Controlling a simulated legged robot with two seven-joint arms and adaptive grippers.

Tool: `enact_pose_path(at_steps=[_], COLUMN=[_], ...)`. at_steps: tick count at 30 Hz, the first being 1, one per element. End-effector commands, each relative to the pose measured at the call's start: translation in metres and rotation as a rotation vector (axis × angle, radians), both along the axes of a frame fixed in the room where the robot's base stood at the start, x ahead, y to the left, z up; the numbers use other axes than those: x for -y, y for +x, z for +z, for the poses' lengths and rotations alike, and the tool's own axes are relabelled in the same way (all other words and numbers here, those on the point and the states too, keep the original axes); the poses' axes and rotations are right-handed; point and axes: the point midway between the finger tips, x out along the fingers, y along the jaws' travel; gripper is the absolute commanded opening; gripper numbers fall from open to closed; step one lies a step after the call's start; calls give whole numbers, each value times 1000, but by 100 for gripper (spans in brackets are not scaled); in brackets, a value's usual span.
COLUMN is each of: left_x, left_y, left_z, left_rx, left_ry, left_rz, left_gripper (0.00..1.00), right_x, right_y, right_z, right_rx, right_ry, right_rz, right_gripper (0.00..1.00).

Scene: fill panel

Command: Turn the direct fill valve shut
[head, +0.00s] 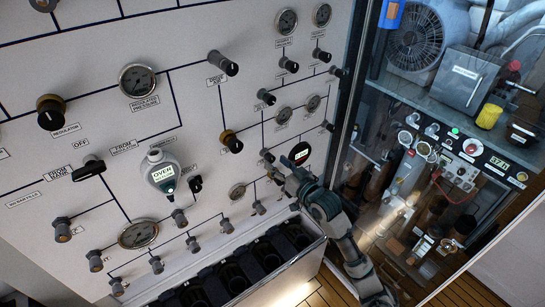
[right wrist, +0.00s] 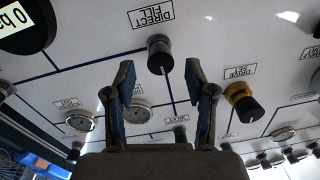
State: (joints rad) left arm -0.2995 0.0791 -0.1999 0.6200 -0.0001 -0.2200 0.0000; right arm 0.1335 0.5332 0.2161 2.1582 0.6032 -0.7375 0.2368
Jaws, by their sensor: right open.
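The direct fill valve is a dark knob (right wrist: 160,52) on the white panel, with its upside-down label (right wrist: 151,17) above it in the right wrist view. The knob (head: 266,155) also shows in the head view, just above and left of my right gripper (head: 282,172). The right gripper (right wrist: 160,76) is open and empty. In the wrist view its two fingers flank the line to the knob, with the knob just beyond the tips. Contact cannot be told. My left gripper is not in view.
A yellow-collared knob (right wrist: 240,100) and small gauges (right wrist: 138,112) surround the valve. A round black display (head: 300,153) sits close right of the gripper. A glass-fronted cabinet (head: 430,150) stands right, and an open bin (head: 250,272) lies below the panel.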

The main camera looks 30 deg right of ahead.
Motion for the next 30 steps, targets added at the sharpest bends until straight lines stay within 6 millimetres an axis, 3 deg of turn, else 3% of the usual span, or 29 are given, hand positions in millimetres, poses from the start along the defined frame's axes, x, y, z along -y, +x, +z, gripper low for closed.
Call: enact_pose_path(at_steps=[6, 16, 17, 23, 30], left_x=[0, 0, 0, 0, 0], left_y=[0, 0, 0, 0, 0], left_z=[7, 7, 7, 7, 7], left_rx=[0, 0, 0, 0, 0], left_ry=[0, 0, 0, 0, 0], left_rz=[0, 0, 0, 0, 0], left_gripper=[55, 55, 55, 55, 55], right_x=[-3, -3, -3, -3, -3], right_y=[25, 29, 29, 29, 30], right_z=[1, -1, -1, -1, -1], right_rx=[1, 0, 0, 0, -5], right_ry=[2, 1, 1, 1, 59], right_rz=[0, 0, 0, 0, -2], right_gripper=[55, 55, 52, 2, 0])
